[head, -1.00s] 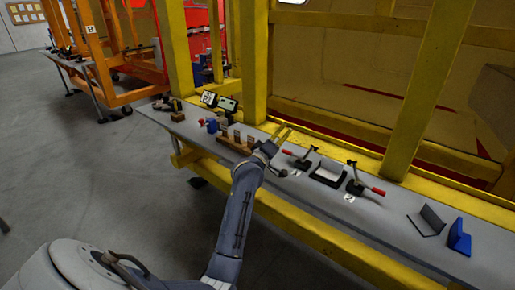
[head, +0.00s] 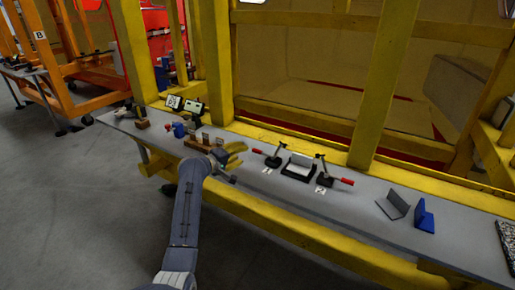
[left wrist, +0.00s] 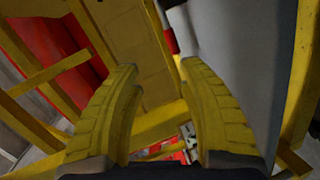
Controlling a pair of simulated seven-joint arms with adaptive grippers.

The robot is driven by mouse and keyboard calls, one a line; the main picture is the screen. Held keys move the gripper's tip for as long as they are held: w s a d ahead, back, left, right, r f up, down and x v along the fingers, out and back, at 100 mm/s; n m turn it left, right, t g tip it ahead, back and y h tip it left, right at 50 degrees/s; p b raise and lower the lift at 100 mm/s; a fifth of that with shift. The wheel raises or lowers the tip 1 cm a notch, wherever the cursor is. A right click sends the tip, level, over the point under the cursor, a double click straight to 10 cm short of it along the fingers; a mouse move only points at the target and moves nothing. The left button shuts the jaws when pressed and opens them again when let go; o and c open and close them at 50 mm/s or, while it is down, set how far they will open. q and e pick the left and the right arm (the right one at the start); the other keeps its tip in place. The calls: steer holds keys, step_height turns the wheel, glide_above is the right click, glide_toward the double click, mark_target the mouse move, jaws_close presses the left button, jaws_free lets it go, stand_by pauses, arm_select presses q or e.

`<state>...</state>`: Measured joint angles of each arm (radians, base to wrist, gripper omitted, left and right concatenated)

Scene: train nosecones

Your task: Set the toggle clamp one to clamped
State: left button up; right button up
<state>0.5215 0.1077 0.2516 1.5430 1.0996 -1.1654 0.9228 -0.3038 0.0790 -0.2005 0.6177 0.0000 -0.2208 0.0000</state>
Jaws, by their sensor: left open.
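Two toggle clamps with red handles stand on the grey bench. The left clamp (head: 274,156), beside a white label, has its red handle (head: 258,151) pointing left. The right clamp (head: 323,173) has its red handle (head: 347,181) pointing right. The label digits are too small to read surely; the left one looks like clamp one. My left gripper (head: 240,154) has yellow fingers, open and empty, just left of the left clamp's handle. In the left wrist view its fingers (left wrist: 160,85) are spread, with nothing between them. A blurred red piece (left wrist: 170,40) lies beyond. My right gripper is not in view.
A black-framed fixture (head: 299,167) sits between the clamps. A wooden block stand (head: 203,143) is left of my gripper. A grey angled plate (head: 393,205) and a blue bracket (head: 424,216) stand to the right. A yellow post (head: 384,85) rises behind the bench.

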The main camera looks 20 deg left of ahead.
mark_target(257, 150)
arm_select(q)
steer(key=x, duration=1)
steer(key=shift+d, duration=0.1)
steer(key=shift+w+d, duration=0.25)
steer(key=shift+w, duration=0.45)
steer(key=shift+w+d, duration=0.15)
steer(key=shift+w, duration=0.15)
steer(key=shift+d, duration=0.1)
steer(key=shift+d+f, duration=0.1)
steer(key=shift+d, duration=0.05)
steer(key=c, duration=0.7)
jaws_close()
steer(key=shift+f, duration=0.1)
